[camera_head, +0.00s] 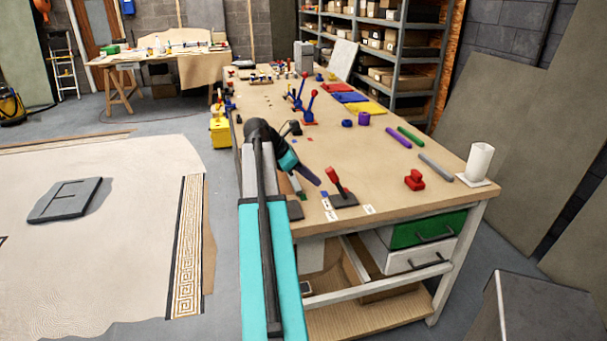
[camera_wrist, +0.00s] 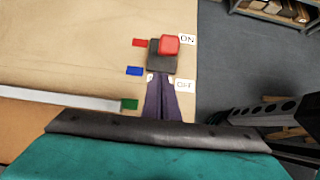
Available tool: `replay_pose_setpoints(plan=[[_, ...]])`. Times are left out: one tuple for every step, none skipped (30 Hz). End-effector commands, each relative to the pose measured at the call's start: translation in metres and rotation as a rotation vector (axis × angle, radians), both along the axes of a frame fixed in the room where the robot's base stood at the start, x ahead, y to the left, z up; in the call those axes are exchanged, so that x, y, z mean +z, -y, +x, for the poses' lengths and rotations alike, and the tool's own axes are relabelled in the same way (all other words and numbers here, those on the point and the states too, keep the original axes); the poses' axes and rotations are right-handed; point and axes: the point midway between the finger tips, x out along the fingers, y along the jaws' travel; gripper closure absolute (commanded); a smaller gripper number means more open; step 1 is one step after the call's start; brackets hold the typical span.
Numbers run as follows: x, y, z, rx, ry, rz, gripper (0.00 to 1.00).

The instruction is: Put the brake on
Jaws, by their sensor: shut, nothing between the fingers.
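The brake lever has a red handle (camera_head: 333,177) on a dark base (camera_head: 345,200) near the bench's front edge. In the head view the handle leans left. In the wrist view its red knob (camera_wrist: 169,44) overlaps the upper right of the dark base (camera_wrist: 160,63). An ON label (camera_wrist: 188,39) lies right of the knob, and an OFF label (camera_wrist: 184,85) lies lower, nearer my fingers. My gripper (camera_head: 318,182) is shut and empty, just left of the lever. In the wrist view its purple fingertips (camera_wrist: 161,79) end just below the base; contact is unclear.
Red (camera_wrist: 138,43), blue (camera_wrist: 134,71) and green (camera_wrist: 130,104) patches lie left of the lever. Other levers (camera_head: 309,106) stand farther back. The bench top between them is mostly clear.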

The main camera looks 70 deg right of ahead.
Motion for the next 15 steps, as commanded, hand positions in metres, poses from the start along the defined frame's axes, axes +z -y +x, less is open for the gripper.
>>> replay_pose_setpoints(plan=[[0.005, 0.004, -0.004, 0.0, 0.0, 0.0, 1.0], [0.006, 0.005, -0.006, 0.0, 0.0, 0.0, 1.0], [0.008, 0.007, -0.008, 0.0, 0.0, 0.0, 1.0], [0.008, 0.008, -0.01, 0.0, 0.0, 0.0, 1.0], [0.009, 0.009, -0.011, 0.0, 0.0, 0.0, 1.0], [0.01, 0.011, -0.012, 0.0, 0.0, 0.0, 1.0], [0.01, 0.011, -0.013, 0.001, 0.0, -0.001, 1.0], [0.01, 0.012, -0.014, 0.001, 0.0, 0.0, 1.0], [0.011, 0.012, -0.014, 0.001, 0.0, 0.0, 1.0], [0.011, 0.012, -0.014, 0.001, 0.0, 0.0, 1.0], [0.011, 0.012, -0.014, 0.001, 0.0, 0.0, 1.0], [0.011, 0.012, -0.014, 0.001, 0.0, 0.0, 1.0], [0.011, 0.012, -0.014, 0.002, 0.0, 0.0, 1.0], [0.011, 0.012, -0.014, 0.002, 0.0, 0.0, 1.0], [0.011, 0.012, -0.014, 0.002, 0.0, 0.0, 1.0]])
